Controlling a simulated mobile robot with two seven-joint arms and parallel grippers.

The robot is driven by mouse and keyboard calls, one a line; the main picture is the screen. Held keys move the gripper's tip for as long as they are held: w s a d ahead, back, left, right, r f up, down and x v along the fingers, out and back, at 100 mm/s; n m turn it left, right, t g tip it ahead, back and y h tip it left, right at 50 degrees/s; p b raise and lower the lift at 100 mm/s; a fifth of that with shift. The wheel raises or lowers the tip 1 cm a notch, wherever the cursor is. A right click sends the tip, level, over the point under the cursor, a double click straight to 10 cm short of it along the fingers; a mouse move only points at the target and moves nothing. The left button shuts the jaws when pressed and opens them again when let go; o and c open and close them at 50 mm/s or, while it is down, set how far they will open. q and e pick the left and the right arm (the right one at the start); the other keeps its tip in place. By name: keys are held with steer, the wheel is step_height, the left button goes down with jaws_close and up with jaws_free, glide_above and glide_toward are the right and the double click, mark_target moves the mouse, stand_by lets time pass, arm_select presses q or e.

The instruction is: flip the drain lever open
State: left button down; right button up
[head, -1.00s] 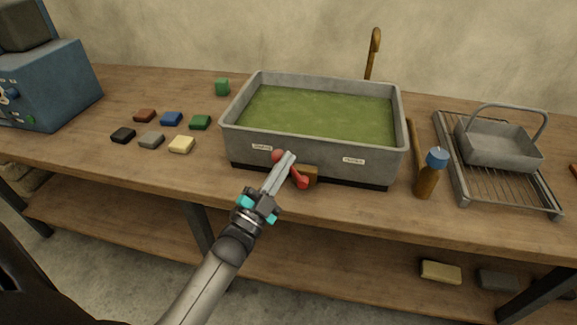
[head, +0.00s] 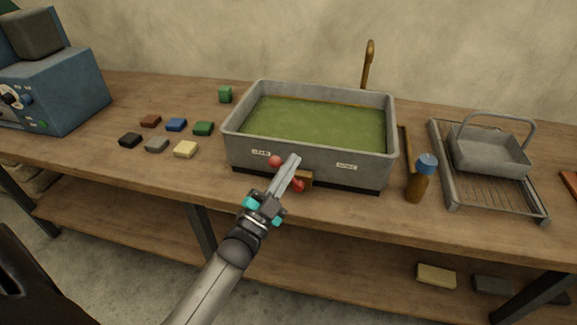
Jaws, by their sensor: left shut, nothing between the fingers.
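The grey tank (head: 352,160) stands on the bench with green liquid inside. My right gripper is not in view.
Several small coloured blocks (head: 185,149) lie left of the tank. A wire rack (head: 492,192) with a grey handled basket (head: 490,153) is further right. A blue machine (head: 55,90) is at left.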

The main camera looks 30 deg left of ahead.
arm_select(q)
steer(key=v, duration=0.9)
steer(key=shift+a, duration=0.4)
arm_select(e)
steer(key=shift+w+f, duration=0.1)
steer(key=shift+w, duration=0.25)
arm_select(q)
steer(key=shift+f, duration=0.15)
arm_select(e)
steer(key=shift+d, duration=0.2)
